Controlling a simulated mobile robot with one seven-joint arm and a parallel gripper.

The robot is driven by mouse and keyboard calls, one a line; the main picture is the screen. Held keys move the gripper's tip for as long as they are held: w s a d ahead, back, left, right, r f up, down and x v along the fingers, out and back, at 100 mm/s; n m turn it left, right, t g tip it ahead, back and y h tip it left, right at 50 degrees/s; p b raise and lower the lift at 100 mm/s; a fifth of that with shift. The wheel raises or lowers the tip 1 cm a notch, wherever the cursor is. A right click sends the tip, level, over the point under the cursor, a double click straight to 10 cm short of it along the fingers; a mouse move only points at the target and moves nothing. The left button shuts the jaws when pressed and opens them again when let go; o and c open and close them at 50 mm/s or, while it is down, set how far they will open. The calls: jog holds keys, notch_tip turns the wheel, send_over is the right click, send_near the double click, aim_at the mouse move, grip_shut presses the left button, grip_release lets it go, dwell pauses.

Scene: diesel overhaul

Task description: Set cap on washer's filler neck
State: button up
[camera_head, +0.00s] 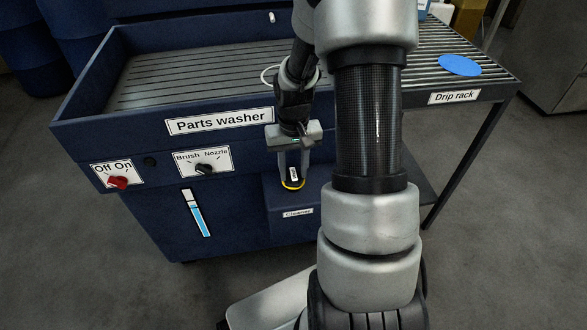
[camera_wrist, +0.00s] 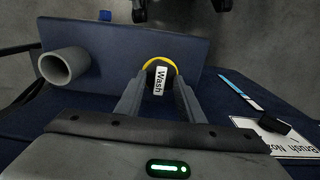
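The cap (camera_wrist: 160,80) is dark, with a white "Wash" label and a yellow rim. My gripper (camera_wrist: 160,84) has one finger on each side of it and appears shut on it. In the head view my gripper (camera_head: 293,176) points down over the low front ledge of the parts washer (camera_head: 245,225), with the yellow rim (camera_head: 292,187) below the fingertips. A grey open tube (camera_wrist: 65,66), which looks like the filler neck, stands on the ledge left of the cap in the wrist view, apart from it. My arm hides that spot in the head view. Any gap under the cap cannot be judged.
The ledge (camera_wrist: 110,45) carries a "Cleaner" label on its front. The red switch (camera_head: 118,183), the black knob (camera_head: 204,169) and the blue level gauge (camera_head: 197,212) are left of my gripper. The drip rack (camera_head: 425,50) holds a blue disc (camera_head: 460,65).

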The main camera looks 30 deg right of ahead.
notch_tip(320, 180, up, 17)
jog(key=p, duration=0.4)
jog(key=shift+r+p, duration=0.2)
jog(key=shift+p, duration=0.2)
